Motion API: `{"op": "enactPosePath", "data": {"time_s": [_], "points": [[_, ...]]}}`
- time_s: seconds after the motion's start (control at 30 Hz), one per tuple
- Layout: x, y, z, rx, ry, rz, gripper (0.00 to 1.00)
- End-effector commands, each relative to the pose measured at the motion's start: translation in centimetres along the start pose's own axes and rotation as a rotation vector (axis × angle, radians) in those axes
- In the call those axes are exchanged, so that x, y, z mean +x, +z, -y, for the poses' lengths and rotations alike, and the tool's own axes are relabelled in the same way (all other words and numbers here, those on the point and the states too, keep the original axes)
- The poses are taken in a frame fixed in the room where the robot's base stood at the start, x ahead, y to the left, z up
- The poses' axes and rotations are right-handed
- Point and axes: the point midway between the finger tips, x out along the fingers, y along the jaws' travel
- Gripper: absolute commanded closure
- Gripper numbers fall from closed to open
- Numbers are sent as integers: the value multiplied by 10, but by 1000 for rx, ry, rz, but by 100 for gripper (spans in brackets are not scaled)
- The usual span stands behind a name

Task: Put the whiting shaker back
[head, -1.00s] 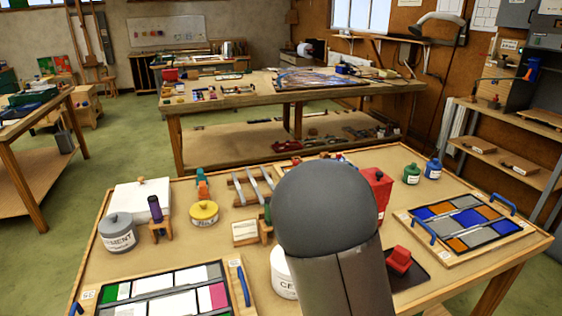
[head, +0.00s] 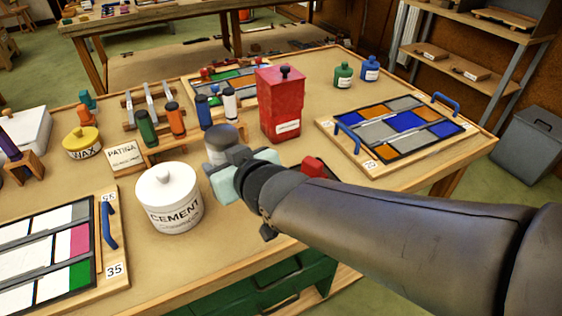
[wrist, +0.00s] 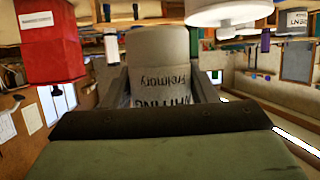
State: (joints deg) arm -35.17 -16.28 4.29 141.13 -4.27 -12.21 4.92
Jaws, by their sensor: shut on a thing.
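The whiting shaker (head: 221,138) is a pale, short cylinder with a grey cap. My gripper (head: 232,172) is shut on it, and its body partly hides the shaker's lower part in the head view. In the wrist view the shaker (wrist: 165,80) sits between my two fingers (wrist: 160,88), with its printed label upside down and only partly readable. It looks upright. I cannot tell whether its base touches the table.
A white cement jar (head: 170,203) stands left of my gripper. A red canister (head: 280,108) stands behind to the right. A rack (head: 150,153) with several coloured bottles is behind. A red-handled block (head: 314,166) is partly hidden by my arm. Glass panels (head: 390,128) lie at both sides.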

Motion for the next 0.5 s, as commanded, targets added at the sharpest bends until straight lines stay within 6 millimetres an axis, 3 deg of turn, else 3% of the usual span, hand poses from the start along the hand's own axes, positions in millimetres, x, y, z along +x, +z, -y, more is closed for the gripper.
{"op": "enactPosePath", "data": {"time_s": [0.07, 0.17, 0.5], "points": [[0, 4, 7, -6, -18, 0, 78], [12, 5, 2, -7, -22, 4, 78], [93, 17, -40, -7, -20, 7, 78]]}}
